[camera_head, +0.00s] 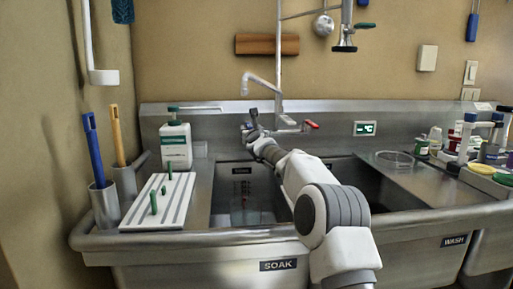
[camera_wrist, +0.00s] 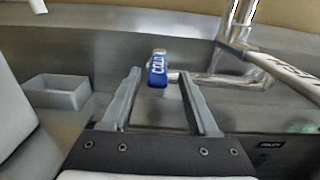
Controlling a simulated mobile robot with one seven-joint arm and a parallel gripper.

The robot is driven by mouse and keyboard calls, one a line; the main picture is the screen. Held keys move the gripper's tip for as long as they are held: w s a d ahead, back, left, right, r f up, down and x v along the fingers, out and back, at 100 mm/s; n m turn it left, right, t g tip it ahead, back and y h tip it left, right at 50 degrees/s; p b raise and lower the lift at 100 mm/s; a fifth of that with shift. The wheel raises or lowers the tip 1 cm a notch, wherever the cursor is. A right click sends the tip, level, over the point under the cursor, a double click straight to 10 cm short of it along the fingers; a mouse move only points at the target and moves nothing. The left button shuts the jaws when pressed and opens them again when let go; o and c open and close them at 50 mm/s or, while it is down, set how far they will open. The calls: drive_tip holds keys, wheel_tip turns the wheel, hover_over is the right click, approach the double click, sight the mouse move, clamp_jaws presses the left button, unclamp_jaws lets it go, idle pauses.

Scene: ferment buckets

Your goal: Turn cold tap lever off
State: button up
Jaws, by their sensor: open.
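The cold tap lever (camera_wrist: 157,66) is blue with pale lettering and shows in the wrist view at upper middle, attached to the metal tap body (camera_wrist: 215,79). My gripper (camera_wrist: 160,76) is open, with one finger on each side of the lever in the picture. The lever appears near the fingertips; I cannot tell if it is truly between them or touching. In the head view my gripper (camera_head: 252,121) reaches to the tap at the sink's back wall and hides the blue lever. The red-tipped lever (camera_head: 311,125) is to its right.
The metal spout (camera_head: 262,84) rises above the tap, beside a vertical pipe (camera_head: 279,60). The soak basin (camera_head: 235,195) lies below my arm. A white bottle (camera_head: 176,145) and a striped board (camera_head: 160,203) stand left. Several jars crowd the right.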

drive_tip(key=s+d, duration=0.1)
drive_tip(key=s, duration=1.3)
drive_tip(key=shift+r+b, duration=0.15)
drive_tip(key=shift+b, duration=0.2)
